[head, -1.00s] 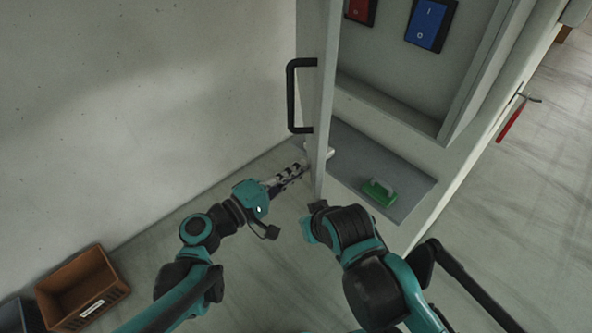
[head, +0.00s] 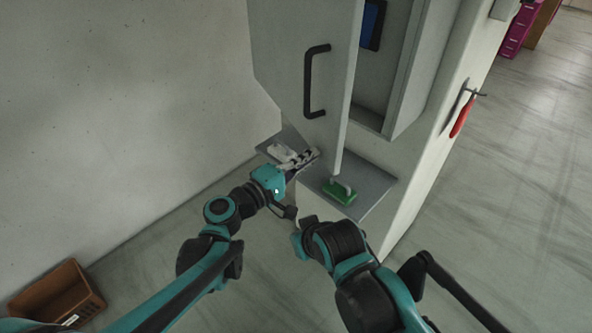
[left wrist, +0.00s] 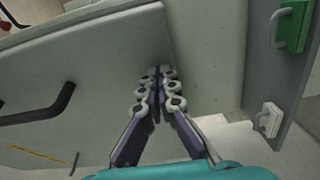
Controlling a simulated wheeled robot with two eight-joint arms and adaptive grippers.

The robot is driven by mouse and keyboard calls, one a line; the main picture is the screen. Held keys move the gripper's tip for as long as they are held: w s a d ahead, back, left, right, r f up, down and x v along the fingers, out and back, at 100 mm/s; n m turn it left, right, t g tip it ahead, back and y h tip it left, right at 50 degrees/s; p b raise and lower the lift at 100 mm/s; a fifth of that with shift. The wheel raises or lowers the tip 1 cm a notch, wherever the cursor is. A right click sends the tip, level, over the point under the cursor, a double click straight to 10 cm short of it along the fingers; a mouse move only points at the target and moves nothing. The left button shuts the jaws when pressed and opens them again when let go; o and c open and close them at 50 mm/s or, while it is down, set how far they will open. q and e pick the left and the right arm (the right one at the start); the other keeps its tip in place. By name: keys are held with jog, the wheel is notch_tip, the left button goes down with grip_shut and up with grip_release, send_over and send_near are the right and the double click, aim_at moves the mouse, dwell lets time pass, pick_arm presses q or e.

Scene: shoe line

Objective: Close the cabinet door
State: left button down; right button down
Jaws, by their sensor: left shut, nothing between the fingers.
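The cabinet door (head: 285,70) is a grey panel with a black bar handle (head: 316,80). It stands partly open, and part of the cabinet's inside shows to its right. My left gripper (head: 312,156) is at the door's lower edge, on the handle side, below the handle. In the left wrist view its fingers (left wrist: 158,78) are shut together with nothing between them, and the tips lie over the door's outer face (left wrist: 100,60) close to its edge. I cannot tell whether they touch it. My right arm shows at the lower middle, but its gripper does not show.
A grey shelf (head: 372,184) under the cabinet holds a green brush (head: 340,193) and a white one (left wrist: 268,119). A blue switch (head: 371,24) is inside the cabinet. A red-handled tool (head: 462,117) hangs on the right side. A brown crate (head: 58,292) is at lower left.

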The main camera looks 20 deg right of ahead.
pick_arm(q)
jog(key=w+d, duration=0.1)
jog(key=d, duration=1)
jog(key=shift+d+b, duration=0.35)
jog(key=shift+d, duration=0.05)
jog(key=shift+a+f, duration=0.1)
